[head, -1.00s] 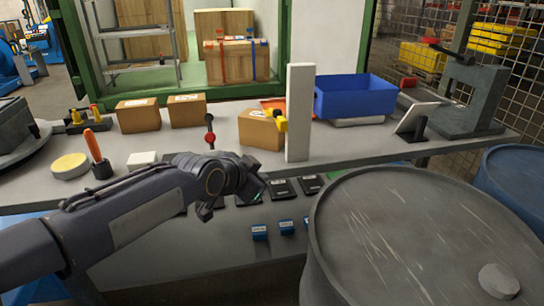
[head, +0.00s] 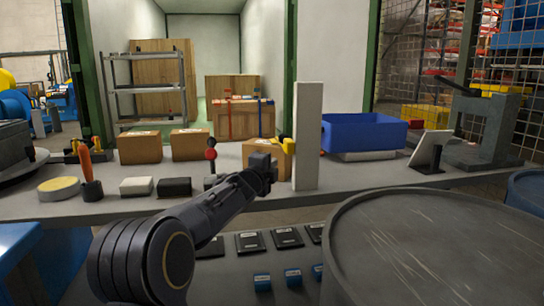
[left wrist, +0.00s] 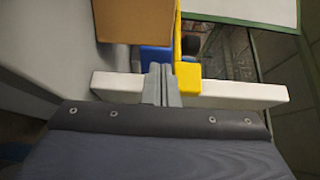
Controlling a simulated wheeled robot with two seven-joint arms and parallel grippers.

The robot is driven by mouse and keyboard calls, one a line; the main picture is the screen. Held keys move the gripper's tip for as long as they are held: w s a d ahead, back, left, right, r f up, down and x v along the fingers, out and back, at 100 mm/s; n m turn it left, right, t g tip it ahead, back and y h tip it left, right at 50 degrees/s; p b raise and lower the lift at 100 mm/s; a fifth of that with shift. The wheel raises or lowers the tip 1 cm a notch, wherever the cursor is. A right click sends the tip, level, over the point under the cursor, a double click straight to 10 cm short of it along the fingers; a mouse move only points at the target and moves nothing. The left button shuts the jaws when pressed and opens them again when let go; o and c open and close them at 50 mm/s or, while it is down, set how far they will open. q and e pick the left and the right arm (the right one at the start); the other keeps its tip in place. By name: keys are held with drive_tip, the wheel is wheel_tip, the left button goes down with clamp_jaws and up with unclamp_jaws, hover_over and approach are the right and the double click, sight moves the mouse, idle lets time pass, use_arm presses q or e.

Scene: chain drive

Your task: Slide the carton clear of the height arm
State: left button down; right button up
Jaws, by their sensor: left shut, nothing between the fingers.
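The carton (head: 256,147) is a small brown box on the workbench. It sits just left of the white upright post (head: 307,140). The yellow height arm (head: 288,146) sticks out from the post at the carton's right end. My left gripper (head: 268,166) is in front of the carton in the head view and hides its lower part. In the left wrist view its fingers (left wrist: 161,85) are shut and empty, beside the yellow arm (left wrist: 187,76), with the carton (left wrist: 133,20) above them in the picture. I cannot tell whether they touch anything. My right gripper is out of view.
Two more brown cartons (head: 140,149) stand further left on the bench. A red-knobbed lever (head: 211,150) stands between them and the carton. A blue bin (head: 362,133) is right of the post. A large grey drum (head: 430,240) fills the front right.

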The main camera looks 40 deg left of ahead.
sight(276, 153)
use_arm(q)
drive_tip(key=w+a, duration=0.1)
drive_tip(key=w, duration=0.1)
drive_tip(key=w+a+p, duration=0.1)
drive_tip(key=w, duration=0.1)
drive_tip(key=w+a+p, duration=0.1)
drive_tip(key=a, duration=0.1)
drive_tip(key=shift+w+a, duration=0.1)
drive_tip(key=shift+w, duration=0.3)
drive_tip(key=shift+w+a+p, duration=0.25)
drive_tip(key=shift+a+p, duration=0.1)
drive_tip(key=shift+a, duration=0.05)
